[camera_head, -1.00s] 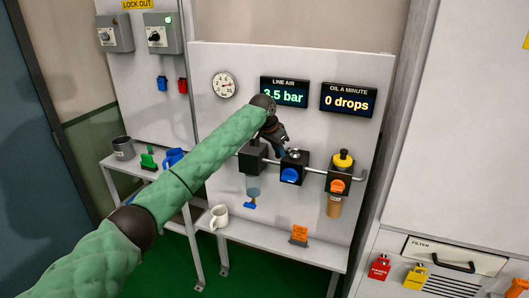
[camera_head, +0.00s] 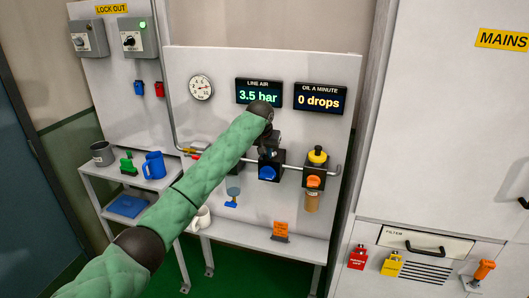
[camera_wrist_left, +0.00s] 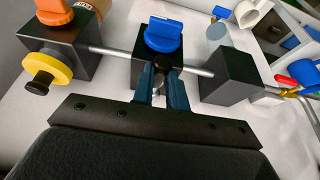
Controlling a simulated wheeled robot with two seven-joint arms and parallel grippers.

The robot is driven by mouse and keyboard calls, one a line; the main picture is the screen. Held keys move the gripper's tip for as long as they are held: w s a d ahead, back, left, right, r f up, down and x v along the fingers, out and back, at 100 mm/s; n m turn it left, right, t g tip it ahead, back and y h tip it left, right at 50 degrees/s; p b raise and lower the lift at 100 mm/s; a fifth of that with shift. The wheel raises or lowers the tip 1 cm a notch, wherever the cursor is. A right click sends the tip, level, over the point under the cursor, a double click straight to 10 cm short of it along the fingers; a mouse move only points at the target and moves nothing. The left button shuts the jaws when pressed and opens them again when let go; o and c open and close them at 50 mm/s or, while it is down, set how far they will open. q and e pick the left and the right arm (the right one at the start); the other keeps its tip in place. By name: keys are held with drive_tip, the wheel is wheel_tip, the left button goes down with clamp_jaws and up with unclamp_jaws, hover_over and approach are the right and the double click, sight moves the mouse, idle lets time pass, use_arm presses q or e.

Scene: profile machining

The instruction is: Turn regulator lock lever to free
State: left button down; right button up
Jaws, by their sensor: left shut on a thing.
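The regulator (camera_head: 277,160) is the middle dark block on the pipe, with a blue knob (camera_head: 267,173) below it. The knob also shows in the left wrist view (camera_wrist_left: 163,36). My left gripper (camera_head: 268,150) is at the top of the regulator, largely hidden by my wrist in the head view. In the wrist view, its two fingers (camera_wrist_left: 160,84) are shut around a small lock lever with a dark rounded end (camera_wrist_left: 158,63) at the regulator. Which way the lever points is hard to tell. My right gripper is not in view.
The lubricator (camera_head: 315,172), with its yellow cap and orange knob, stands close to the right. The filter block (camera_wrist_left: 230,76) is on the other side. The displays read 3.5 bar (camera_head: 259,92) and 0 drops (camera_head: 320,99). A white mug (camera_head: 202,218) stands below.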

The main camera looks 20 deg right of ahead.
use_arm(q)
drive_tip(key=c, duration=1.4)
unclamp_jaws()
drive_tip(key=shift+d, duration=0.15)
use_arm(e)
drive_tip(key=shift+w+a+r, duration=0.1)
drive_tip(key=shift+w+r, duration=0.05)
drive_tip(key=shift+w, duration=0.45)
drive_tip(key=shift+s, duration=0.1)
